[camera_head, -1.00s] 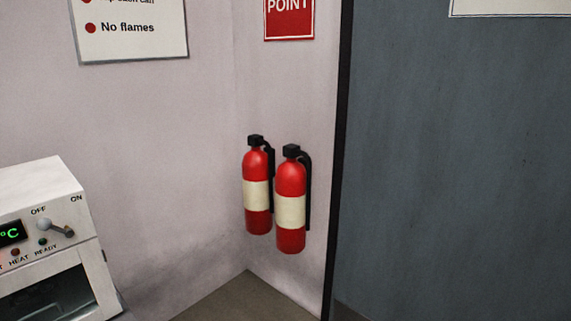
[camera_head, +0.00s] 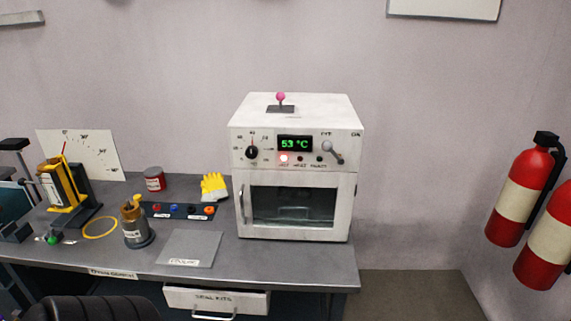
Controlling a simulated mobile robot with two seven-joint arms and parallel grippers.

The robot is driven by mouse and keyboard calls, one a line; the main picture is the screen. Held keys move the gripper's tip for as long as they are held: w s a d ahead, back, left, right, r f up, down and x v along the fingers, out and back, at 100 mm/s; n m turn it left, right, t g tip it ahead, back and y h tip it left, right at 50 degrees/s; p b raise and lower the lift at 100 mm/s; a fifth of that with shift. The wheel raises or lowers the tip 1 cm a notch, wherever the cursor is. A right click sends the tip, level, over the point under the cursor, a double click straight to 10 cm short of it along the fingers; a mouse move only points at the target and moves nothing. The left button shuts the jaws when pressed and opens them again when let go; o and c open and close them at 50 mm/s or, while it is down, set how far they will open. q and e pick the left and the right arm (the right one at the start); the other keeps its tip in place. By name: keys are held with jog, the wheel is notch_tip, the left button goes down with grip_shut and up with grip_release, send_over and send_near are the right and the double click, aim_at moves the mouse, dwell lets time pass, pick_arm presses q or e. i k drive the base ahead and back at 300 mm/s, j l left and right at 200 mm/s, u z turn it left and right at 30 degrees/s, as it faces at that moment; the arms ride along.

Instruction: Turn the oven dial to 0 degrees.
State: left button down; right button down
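The white oven (camera_head: 294,166) stands on the right end of the grey bench. Its round black dial (camera_head: 251,152) is on the left of the front panel, with small markings around it too small to read. The green display (camera_head: 295,143) reads 53 °C, and a red light (camera_head: 284,158) glows below it. A grey lever switch (camera_head: 331,151) is on the right of the panel, angled down to the right. The glass door is closed. Neither of my grippers shows in the view.
The bench (camera_head: 325,265) also holds a yellow press (camera_head: 66,183), a red tin (camera_head: 154,179), a yellow glove (camera_head: 214,186), a brass-topped canister (camera_head: 135,225) and a grey plate (camera_head: 189,249). A drawer (camera_head: 216,300) is below. Fire extinguishers (camera_head: 516,190) hang at right. Floor between is clear.

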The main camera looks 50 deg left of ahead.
aim_at(252, 151)
jog(key=u, duration=1.5)
